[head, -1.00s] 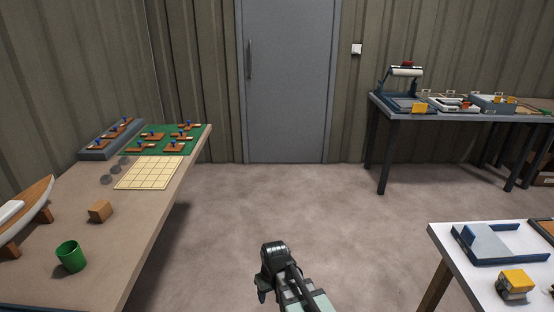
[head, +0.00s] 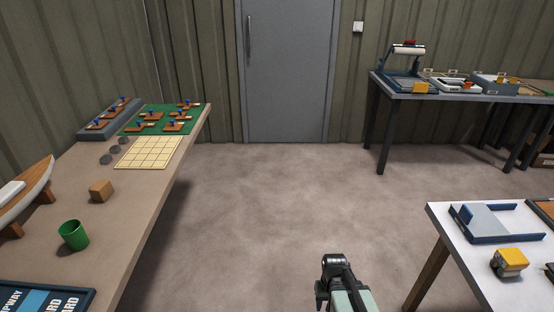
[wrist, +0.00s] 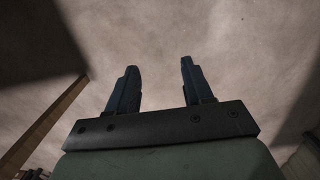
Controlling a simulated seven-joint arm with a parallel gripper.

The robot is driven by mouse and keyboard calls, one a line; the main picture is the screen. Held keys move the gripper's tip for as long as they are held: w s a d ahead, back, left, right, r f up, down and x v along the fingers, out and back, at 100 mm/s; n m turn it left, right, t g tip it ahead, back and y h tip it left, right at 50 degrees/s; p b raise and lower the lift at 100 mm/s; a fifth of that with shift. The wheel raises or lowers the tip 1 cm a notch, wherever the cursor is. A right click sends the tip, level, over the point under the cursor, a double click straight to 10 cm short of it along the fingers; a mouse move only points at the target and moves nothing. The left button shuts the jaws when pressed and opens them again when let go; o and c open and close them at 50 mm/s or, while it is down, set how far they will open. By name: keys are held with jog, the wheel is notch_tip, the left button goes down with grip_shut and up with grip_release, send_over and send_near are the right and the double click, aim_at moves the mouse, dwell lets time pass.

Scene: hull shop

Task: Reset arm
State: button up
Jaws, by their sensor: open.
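My gripper (wrist: 157,82) shows in the wrist view with its two dark fingers apart and nothing between them. Beyond the fingers is only bare floor (wrist: 150,35), with shadows at the upper left and right. In the head view my arm shows at the bottom, right of the middle, over the floor between the tables; the fingertips cannot be made out there. The arm touches no table or object that I can see.
The left table (head: 150,215) bears a green cup (head: 74,236), a wooden block (head: 101,191), a grid board (head: 148,153) and a boat model (head: 30,190). The floor before the door (head: 288,75) is clear.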

jog(key=s+f+g, duration=0.3)
jog(key=s+f, duration=0.5)
jog(key=s, duration=0.5)
jog(key=s+f+g, duration=0.3)
jog(key=s+f, duration=0.5)
jog(key=s, duration=0.5)
jog(key=shift+s+f, duration=0.3)
